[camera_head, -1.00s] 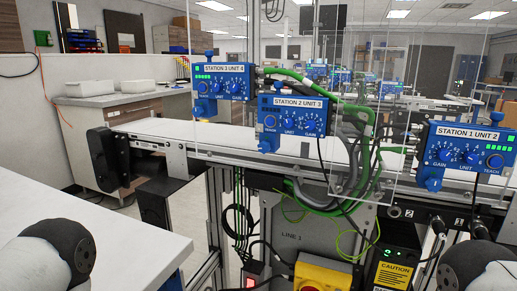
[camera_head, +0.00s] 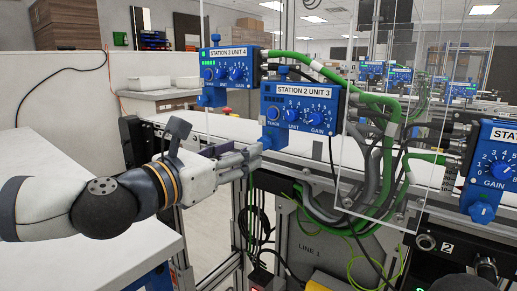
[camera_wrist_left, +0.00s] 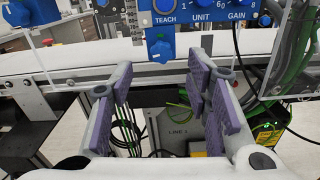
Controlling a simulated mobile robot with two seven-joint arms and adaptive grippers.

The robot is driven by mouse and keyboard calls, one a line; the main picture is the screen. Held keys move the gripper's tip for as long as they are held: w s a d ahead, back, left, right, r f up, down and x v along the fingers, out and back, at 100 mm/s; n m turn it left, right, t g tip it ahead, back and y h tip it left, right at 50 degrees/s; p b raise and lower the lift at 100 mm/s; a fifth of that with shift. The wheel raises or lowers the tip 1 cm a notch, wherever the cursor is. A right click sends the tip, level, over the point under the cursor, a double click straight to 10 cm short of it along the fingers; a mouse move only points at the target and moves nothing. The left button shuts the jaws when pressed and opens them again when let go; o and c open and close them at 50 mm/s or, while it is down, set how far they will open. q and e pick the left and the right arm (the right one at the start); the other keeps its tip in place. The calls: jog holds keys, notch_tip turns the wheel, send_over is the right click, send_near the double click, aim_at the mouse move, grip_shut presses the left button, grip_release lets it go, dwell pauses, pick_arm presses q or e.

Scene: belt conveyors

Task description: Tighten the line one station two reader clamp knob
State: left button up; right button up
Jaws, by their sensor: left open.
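The blue reader box labelled STATION 2 UNIT 3 (camera_head: 300,106) is mounted above the line one conveyor. Its front has TEACH, UNIT and GAIN dials. A blue knob (camera_head: 273,138) sits under its left end, and a smaller blue knob (camera_head: 283,71) is on top. The lower knob also shows in the left wrist view (camera_wrist_left: 160,48), ahead of the fingers. My left gripper (camera_head: 252,158) is open and empty, just below and left of that lower knob. In the wrist view the finger pads (camera_wrist_left: 161,82) are spread apart, with no contact visible. My right gripper is not in view.
The STATION 3 UNIT 4 box (camera_head: 232,72) is to the left, and another STATION box (camera_head: 495,165) is at the right edge. A clear panel (camera_head: 385,170) and green cables (camera_head: 375,100) are right of the reader. A white table (camera_head: 90,265) is in front.

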aim_at(263, 142)
pick_arm(q)
jog(key=x, duration=0.6)
jog(key=shift+w+d, duration=0.25)
jog(key=shift+d, duration=0.1)
grip_shut()
